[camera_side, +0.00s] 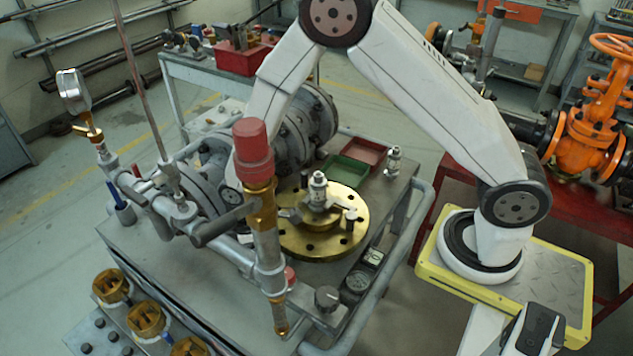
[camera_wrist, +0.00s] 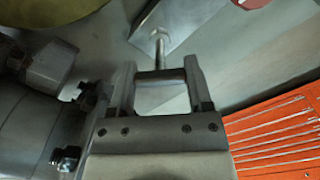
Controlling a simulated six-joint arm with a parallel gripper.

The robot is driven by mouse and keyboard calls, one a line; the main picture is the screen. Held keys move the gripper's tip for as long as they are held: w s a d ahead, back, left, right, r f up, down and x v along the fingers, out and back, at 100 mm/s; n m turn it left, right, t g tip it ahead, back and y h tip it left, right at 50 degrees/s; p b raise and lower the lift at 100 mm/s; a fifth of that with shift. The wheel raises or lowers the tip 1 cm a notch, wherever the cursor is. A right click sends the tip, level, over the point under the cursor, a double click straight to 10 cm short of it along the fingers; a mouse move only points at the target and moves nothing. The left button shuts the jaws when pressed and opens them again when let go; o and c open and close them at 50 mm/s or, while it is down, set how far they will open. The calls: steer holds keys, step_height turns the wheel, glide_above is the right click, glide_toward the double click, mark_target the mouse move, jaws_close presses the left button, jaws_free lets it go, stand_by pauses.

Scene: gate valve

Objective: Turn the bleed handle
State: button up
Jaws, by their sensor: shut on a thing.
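In the wrist view, my gripper (camera_wrist: 160,76) has one finger on each side of a short dark bar, the bleed handle (camera_wrist: 160,75). The jaws are shut on it, and the bar spans the gap between them. A thin metal stem runs up from the middle of the bar, in front of a pale plate. In the side view, my arm comes down behind the red-capped brass fitting (camera_side: 254,165) on the pipework. My gripper's fingertips and the handle cannot be made out clearly there.
A brass flange disc (camera_side: 325,240) with a small fitting on top lies on the grey bench beside the pipework. Green (camera_side: 345,170) and red (camera_side: 366,151) trays stand behind it. Grey flanged metalwork (camera_wrist: 30,115) is close on the left in the wrist view.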

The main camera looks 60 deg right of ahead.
steer(key=n, duration=0.7)
stand_by(0.4)
steer(key=o, duration=1.3)
steer(key=shift+r, duration=0.2)
steer(key=shift+r, duration=3.75)
